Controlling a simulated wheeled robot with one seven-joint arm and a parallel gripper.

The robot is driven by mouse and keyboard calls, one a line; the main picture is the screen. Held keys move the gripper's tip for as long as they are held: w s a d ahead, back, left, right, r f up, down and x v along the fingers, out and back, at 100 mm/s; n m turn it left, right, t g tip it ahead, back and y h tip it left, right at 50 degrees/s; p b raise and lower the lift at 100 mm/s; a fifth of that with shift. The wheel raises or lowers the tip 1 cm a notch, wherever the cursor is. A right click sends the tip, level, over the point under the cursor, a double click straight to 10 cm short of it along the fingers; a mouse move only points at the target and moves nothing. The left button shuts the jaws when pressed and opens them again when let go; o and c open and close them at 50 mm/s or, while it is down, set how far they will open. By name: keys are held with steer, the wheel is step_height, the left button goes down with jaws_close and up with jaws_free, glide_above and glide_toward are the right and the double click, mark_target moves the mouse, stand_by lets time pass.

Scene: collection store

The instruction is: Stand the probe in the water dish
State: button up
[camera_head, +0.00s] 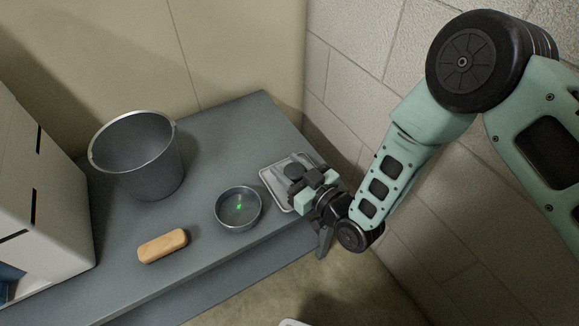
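A round grey metal dish (221,221) stands on the grey bench, near its front edge. A small bright green spot (239,206) shows inside it; I cannot tell whether it is a light or part of an object. My gripper (297,178) is to the right of the dish, over a shallow light tray (273,184). A dark shape shows at the fingertips, and I cannot tell whether it is held or is part of the fingers. I cannot make out the probe for certain. My wrist and gripper hide the right part of the tray.
A grey metal bucket (150,172) stands at the back left of the bench (215,135). A tan block or brush (162,246) lies at the front left. A white cabinet (35,190) borders the left. A block wall (350,95) rises at the right.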

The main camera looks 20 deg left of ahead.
steer(key=o, duration=0.4)
steer(key=p+v, duration=0.4)
steer(key=v, duration=1.3)
steer(key=shift+d+f+p, duration=0.1)
steer(key=shift+d+p, duration=0.1)
steer(key=shift+p, duration=0.1)
